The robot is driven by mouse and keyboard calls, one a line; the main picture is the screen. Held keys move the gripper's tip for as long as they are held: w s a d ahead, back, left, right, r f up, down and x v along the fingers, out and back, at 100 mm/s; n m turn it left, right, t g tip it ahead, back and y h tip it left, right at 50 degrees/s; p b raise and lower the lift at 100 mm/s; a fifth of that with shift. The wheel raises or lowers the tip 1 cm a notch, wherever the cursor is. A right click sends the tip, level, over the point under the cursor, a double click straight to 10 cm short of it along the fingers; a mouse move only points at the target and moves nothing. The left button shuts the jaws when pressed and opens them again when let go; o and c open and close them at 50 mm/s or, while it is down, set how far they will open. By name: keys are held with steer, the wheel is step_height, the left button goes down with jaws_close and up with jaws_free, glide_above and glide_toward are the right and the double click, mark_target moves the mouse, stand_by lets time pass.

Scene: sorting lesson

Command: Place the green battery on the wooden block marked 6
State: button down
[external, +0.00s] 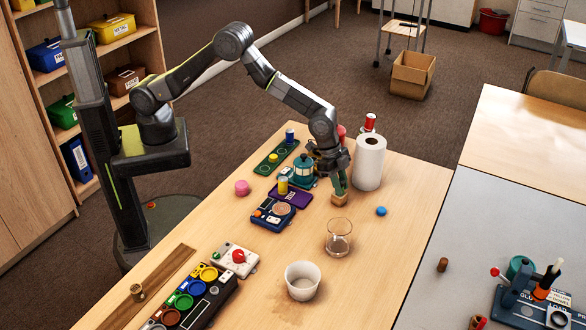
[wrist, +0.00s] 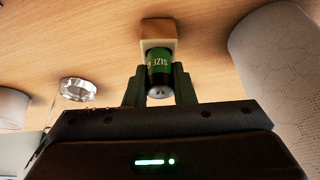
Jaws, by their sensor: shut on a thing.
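My gripper (external: 338,182) points down over the wooden table, its fingers shut on the green battery. In the wrist view the battery (wrist: 159,68) sits between the fingertips (wrist: 159,82), with the letters "SIZE" on its side. The small wooden block (external: 340,199) is directly below the fingers on the table; in the wrist view the block (wrist: 158,32) lies just beyond the battery's far end. Battery and block look touching or nearly so; I cannot tell which. The number on the block is not readable. In the external view the fingers mostly hide the battery.
A white paper roll (external: 369,163) stands close right of my gripper. A blue ball (external: 381,211), a glass (external: 339,243) and a white cup (external: 302,281) are nearby. The table's right front is clear.

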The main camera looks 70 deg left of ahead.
steer(key=c, duration=1.2)
jaws_free()
steer(key=shift+f, duration=0.1)
steer(key=shift+r, duration=0.4)
steer(key=v, duration=1.1)
steer(key=shift+r, duration=0.25)
steer(key=shift+a, duration=0.1)
steer(key=x, duration=1.2)
steer(key=shift+s, duration=0.1)
steer(key=shift+r, duration=1.3)
